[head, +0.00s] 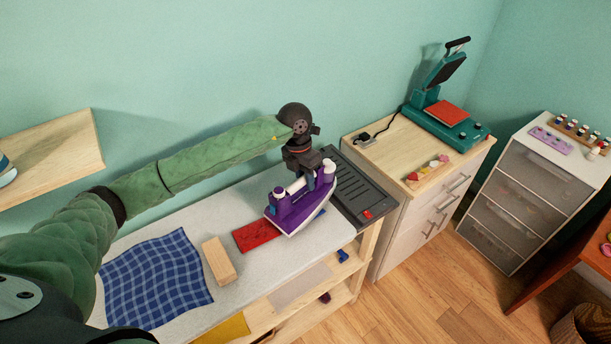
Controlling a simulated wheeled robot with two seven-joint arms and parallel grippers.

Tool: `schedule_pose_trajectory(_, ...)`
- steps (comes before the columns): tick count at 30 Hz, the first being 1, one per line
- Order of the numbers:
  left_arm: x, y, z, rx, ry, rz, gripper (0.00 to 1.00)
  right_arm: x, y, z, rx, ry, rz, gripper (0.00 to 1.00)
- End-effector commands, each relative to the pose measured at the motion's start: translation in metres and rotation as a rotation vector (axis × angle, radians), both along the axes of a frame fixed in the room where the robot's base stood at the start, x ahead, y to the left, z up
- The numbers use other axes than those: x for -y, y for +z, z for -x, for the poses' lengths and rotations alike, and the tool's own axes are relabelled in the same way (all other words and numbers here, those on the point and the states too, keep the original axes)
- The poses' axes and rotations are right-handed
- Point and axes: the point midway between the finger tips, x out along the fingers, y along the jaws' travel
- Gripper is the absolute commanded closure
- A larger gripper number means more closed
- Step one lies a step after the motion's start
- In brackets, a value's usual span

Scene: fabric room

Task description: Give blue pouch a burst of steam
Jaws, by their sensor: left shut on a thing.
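My left gripper (303,165) is shut on the handle of a purple and white iron (294,211). The iron is over the right part of the pale board (210,312), its soleplate facing down and tilted. I cannot tell whether it touches the board. A small blue patch (320,214) shows at the iron's right edge; it may be the blue pouch, mostly hidden. A red patterned cloth piece (255,235) lies just left of the iron, partly covered by it. My right gripper is not in view.
A blue checked cloth (155,277) and a wooden block (218,261) lie on the board's left. A dark ribbed iron rest (355,188) is at its right end. A teal heat press (445,115) stands on the cabinet (383,160). A wooden wall shelf (55,165) is at left.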

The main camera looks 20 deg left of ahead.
Motion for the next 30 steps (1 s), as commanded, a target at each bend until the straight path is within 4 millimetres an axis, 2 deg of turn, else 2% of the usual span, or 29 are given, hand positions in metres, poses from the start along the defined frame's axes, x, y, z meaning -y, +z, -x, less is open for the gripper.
schedule_pose_trajectory(9, 0.0002, 0.0005, -0.0008, 0.003, 0.0, 0.001, 1.0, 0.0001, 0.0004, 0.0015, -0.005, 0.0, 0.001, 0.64)
schedule_pose_trajectory(15, 0.0002, 0.0005, -0.0008, 0.003, 0.0, 0.001, 1.0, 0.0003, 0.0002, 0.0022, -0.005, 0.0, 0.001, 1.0)
schedule_pose_trajectory(30, 0.0002, 0.0006, -0.0008, 0.003, 0.0, 0.001, 1.0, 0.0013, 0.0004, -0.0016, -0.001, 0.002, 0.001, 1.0)
